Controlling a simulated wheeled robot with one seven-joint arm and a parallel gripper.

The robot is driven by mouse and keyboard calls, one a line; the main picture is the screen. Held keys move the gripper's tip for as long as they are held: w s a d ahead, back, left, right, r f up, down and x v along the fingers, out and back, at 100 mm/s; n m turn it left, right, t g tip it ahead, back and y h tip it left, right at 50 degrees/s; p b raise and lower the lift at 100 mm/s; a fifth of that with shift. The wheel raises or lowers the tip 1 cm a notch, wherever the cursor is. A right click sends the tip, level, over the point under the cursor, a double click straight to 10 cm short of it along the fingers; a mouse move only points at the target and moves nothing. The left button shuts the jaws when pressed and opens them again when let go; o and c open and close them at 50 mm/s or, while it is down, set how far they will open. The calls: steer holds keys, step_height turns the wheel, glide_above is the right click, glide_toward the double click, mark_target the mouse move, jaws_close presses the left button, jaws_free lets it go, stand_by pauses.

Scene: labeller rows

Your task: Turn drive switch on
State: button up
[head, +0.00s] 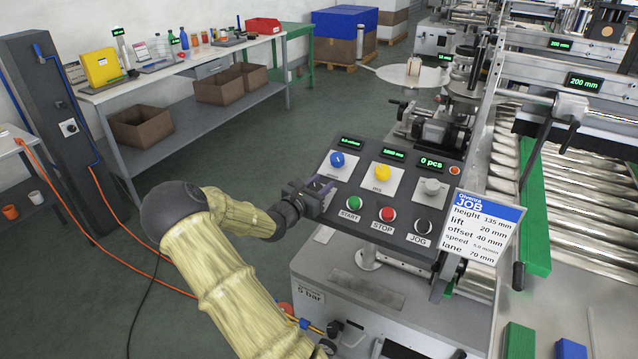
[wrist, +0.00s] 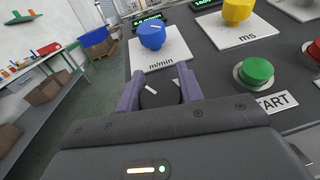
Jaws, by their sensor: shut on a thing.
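The drive switch, a black rotary knob (wrist: 158,98) with a white pointer line, shows in the wrist view at the panel's left edge, below the blue m/min knob (wrist: 152,34). Its label is not readable, and the knob is hidden behind my gripper in the head view. My gripper (head: 318,192) is at the left end of the dark control panel (head: 345,226). In the wrist view my gripper's two purple-grey fingers (wrist: 160,88) are on either side of the black knob and shut on it. The pointer line looks slanted.
The green START button (head: 354,202) is just right of my gripper, then the red STOP button (head: 388,214) and black JOG button (head: 423,226). Blue, yellow (head: 382,172) and grey (head: 432,186) knobs stand above. A job card (head: 478,228) is at the panel's right. The counter display (head: 431,163) reads 0 pcs.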

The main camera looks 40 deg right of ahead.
steer(key=m+g+p, duration=0.1)
steer(key=m+g, duration=0.1)
steer(key=m+g+p, duration=0.1)
steer(key=m+g, duration=0.1)
steer(key=m+g+p, duration=0.1)
steer(key=m+g, duration=0.1)
steer(key=shift+s+r+g, duration=0.1)
steer(key=shift+s+g, duration=0.25)
steer(key=shift+g, duration=0.05)
steer(key=m+g, duration=0.1)
steer(key=m+g+y, duration=0.1)
steer(key=m+g, duration=0.2)
steer(key=shift+s+y, duration=0.25)
steer(key=shift+y, duration=0.15)
steer(key=m+g+y, duration=0.2)
steer(key=m, duration=0.1)
steer(key=m+g+y, duration=0.1)
steer(key=g+y, duration=0.1)
steer(key=shift+s+a+f+m, duration=0.2)
steer(key=shift+s+f+m, duration=0.1)
steer(key=shift+f+m, duration=0.1)
steer(key=shift+s+a+m+g+y, duration=0.15)
steer(key=shift+m+g+y, duration=0.35)
steer(key=shift+m+y, duration=0.6)
steer(key=shift+s+a+m+g+y, duration=0.15)
steer(key=shift+m+g+y, duration=0.35)
steer(key=shift+m+y, duration=0.55)
steer(key=shift+y, duration=0.25)
steer(key=o, duration=1)
steer(key=shift+w, duration=0.1)
